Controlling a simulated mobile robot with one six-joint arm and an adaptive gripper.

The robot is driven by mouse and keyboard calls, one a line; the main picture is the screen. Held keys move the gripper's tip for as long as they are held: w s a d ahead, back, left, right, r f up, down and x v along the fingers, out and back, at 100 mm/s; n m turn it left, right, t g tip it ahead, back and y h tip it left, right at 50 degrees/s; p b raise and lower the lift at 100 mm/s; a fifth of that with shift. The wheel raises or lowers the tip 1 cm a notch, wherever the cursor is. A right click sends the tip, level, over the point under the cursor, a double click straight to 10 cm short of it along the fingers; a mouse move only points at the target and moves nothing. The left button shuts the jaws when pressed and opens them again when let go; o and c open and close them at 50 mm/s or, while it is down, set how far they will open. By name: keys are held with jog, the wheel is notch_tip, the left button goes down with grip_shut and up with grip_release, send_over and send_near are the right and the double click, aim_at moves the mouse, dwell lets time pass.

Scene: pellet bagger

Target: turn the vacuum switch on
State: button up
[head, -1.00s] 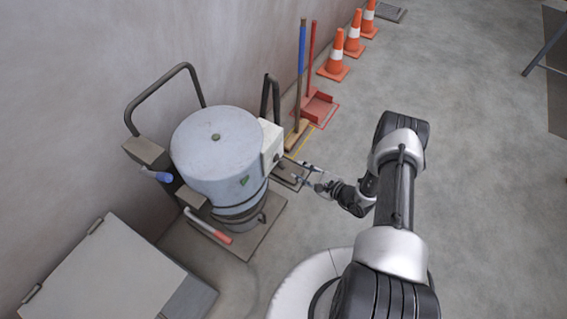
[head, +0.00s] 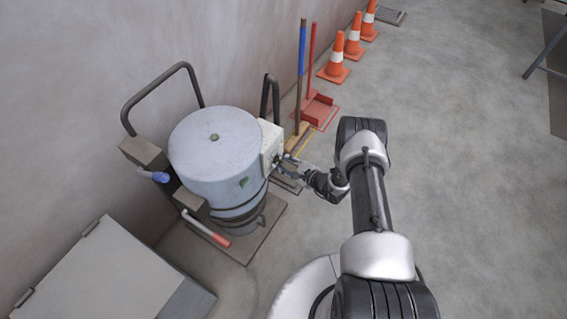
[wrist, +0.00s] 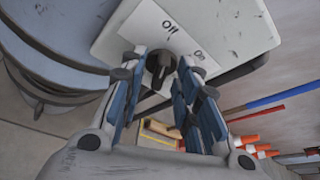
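The vacuum switch is a black rotary knob (wrist: 160,65) on a pale box (head: 271,144) at the right side of the grey vacuum drum (head: 216,150). The wrist view shows a white label plate (wrist: 189,35) marked "Off" and "On" around the knob. The knob's upper end points roughly toward "Off". My gripper (wrist: 158,66) is open, with one blue-padded finger on each side of the knob. A gap seems to show beside the knob; contact cannot be told. In the head view my gripper (head: 281,162) is at the box's face, too small to show detail.
A broom (head: 300,75) and a red dustpan (head: 319,108) lean by the wall behind the box. Orange cones (head: 335,62) stand farther back. A red-ended lever (head: 216,238) and a grey cabinet (head: 95,275) are at the lower left.

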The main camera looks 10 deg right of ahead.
grip_shut()
jog(key=shift+b, duration=0.3)
jog(key=m+g+y+b, duration=0.1)
jog(key=m+b, duration=0.1)
jog(key=m+g+y+b, duration=0.1)
jog(key=m+b, duration=0.1)
jog(key=m, duration=0.1)
jog(key=m+g+y+b, duration=0.2)
jog(key=shift+w+d+m, duration=0.3)
jog(key=shift+m, duration=0.1)
dwell(0.4)
dwell(0.6)
jog(key=shift+o, duration=0.6)
grip_release()
jog(key=shift+a, duration=0.1)
